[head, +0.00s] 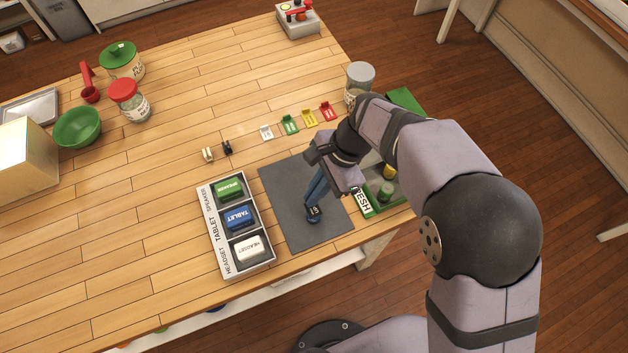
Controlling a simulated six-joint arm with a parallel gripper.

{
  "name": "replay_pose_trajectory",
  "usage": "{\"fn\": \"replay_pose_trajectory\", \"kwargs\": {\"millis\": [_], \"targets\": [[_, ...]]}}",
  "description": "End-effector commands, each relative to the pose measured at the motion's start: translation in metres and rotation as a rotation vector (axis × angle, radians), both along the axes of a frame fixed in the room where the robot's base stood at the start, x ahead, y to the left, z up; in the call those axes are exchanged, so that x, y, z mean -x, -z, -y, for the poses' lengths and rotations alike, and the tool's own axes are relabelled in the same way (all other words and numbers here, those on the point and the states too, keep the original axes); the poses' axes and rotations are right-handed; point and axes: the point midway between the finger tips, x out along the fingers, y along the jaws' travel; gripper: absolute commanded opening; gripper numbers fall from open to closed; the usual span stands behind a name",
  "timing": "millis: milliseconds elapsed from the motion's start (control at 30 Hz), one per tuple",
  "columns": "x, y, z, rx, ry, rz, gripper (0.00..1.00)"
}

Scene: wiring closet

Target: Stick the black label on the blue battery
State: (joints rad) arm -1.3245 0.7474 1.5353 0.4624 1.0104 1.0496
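The blue battery (239,217) sits in the middle compartment of a grey tray, by the word TABLET. My gripper (314,203) points down over the dark grey mat, right of the tray. Its fingers are close together on a small dark piece with light print, which looks like the black label (313,214). The label is at the fingertips, just above or touching the mat; I cannot tell which. Part of it is hidden by the fingers.
The grey tray (221,254) also holds a green battery (229,188) and a white battery (248,248). White, green, yellow and red labels (327,111) stand in a row behind the mat (284,200). A green bin (398,190) and a grey-lidded jar (360,77) are near my arm.

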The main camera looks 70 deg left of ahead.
Motion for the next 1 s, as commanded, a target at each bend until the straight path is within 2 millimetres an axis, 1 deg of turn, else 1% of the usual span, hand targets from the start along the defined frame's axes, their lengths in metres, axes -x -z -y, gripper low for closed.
{"fn": "replay_pose_trajectory", "kwargs": {"millis": [33, 67, 100, 467, 567, 900, 1000], "targets": [[0.000, 0.002, 0.001, 0.005, -0.001, 0.000, 0.14], [0.000, 0.002, 0.001, 0.005, -0.001, 0.000, 0.21], [0.000, 0.002, 0.001, 0.004, -0.001, 0.000, 0.24], [-0.001, -0.002, 0.000, 0.000, 0.000, 0.000, 0.24], [-0.005, -0.009, -0.001, -0.002, 0.001, 0.000, 0.24], [-0.023, -0.050, 0.000, -0.002, 0.001, 0.001, 0.24], [-0.026, -0.058, 0.000, 0.001, 0.000, 0.001, 0.24]]}}
